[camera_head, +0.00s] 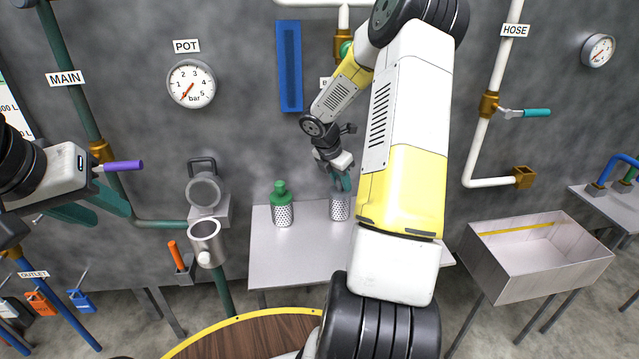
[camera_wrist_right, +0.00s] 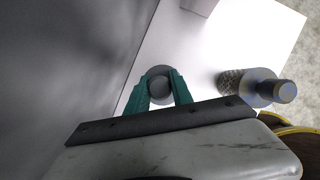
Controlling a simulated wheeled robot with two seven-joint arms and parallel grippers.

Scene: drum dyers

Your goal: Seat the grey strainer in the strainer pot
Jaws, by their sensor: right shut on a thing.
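The grey strainer (camera_head: 340,208) is a perforated metal cylinder at the back of the grey table. My right gripper (camera_head: 341,183) is shut on its top from above; in the right wrist view the teal fingers flank its round grey top (camera_wrist_right: 160,88). I cannot tell whether its base touches the table. The strainer pot (camera_head: 206,243) is a metal cup on the wall pipe at left, with its lid (camera_head: 204,190) swung up and its mouth uncovered. My left gripper (camera_head: 92,207) is at the far left, fingers apart and empty, near the purple valve handle (camera_head: 124,166).
A green-topped strainer (camera_head: 282,208) stands on the table (camera_head: 290,262), between the grey one and the pot. An orange-handled tool (camera_head: 176,256) is beside the pot. A metal sink (camera_head: 548,262) stands at right. A round wooden top (camera_head: 235,338) is in front.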

